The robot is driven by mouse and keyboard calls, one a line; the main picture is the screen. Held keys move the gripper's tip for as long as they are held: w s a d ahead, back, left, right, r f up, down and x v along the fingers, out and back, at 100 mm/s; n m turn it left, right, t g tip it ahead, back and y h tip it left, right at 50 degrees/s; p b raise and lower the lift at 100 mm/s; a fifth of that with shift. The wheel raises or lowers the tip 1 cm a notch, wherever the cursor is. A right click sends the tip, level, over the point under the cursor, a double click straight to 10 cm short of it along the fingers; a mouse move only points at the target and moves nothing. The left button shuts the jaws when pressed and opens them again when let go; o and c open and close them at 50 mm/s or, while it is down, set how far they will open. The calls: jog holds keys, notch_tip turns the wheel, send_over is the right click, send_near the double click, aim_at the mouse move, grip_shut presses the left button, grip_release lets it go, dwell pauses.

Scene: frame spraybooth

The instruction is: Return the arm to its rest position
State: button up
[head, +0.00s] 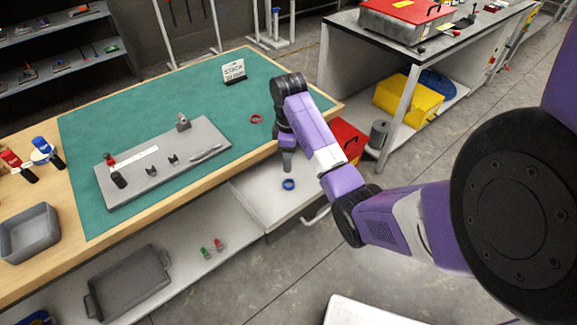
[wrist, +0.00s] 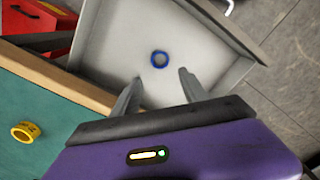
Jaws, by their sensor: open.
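My arm reaches over the workbench's front edge, with my gripper (head: 287,166) pointing down above an open pale drawer (head: 255,204). In the wrist view my gripper (wrist: 158,82) has its two fingers spread, with nothing between them. A blue ring (wrist: 159,58) lies on the drawer floor beyond the fingertips, apart from them. The ring also shows in the head view (head: 288,184), just below my gripper.
The green mat (head: 90,205) bears a grey fixture plate (head: 190,160), a red ring (head: 256,119) and a small sign (head: 233,71). The wrist view shows a yellow ring (wrist: 26,132) on the mat. A red box (head: 350,139) stands beside the drawer.

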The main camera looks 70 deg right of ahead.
jog(key=shift+r, duration=0.4)
dwell(0.3)
